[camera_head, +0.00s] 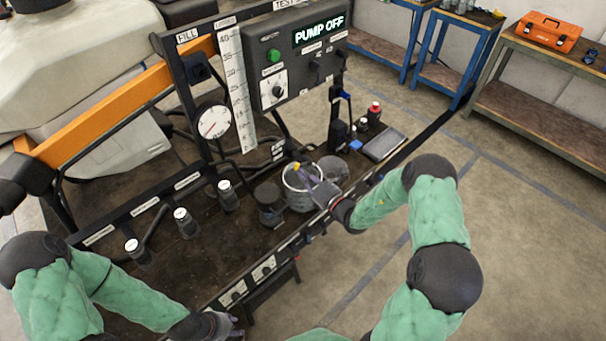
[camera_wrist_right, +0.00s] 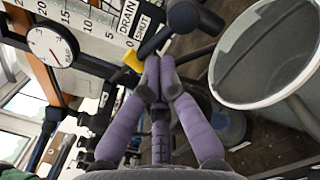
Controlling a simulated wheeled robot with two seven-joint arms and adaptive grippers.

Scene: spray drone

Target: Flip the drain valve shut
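The drain valve's yellow handle (camera_head: 296,167) shows at the tips of my right gripper (camera_head: 308,180). In the right wrist view the yellow handle (camera_wrist_right: 132,61) is just left of my right gripper's fingertips (camera_wrist_right: 160,76), beside a black pipe fitting (camera_wrist_right: 180,28). The purple fingers come together at their tips, with nothing visible between them. Whether they touch the handle I cannot tell. A DRAIN SHUT label (camera_wrist_right: 132,22) is above the handle. My left gripper (camera_head: 207,325) is low at the bottom edge of the head view, mostly cut off; its fingers are unclear.
A clear bucket (camera_head: 300,198) stands under the valve, close to my right gripper. A dark jar (camera_head: 269,205) is beside it. A pressure gauge (camera_head: 214,122) and a scale strip (camera_head: 238,90) stand behind. Several capped nozzles (camera_head: 228,195) line the bench.

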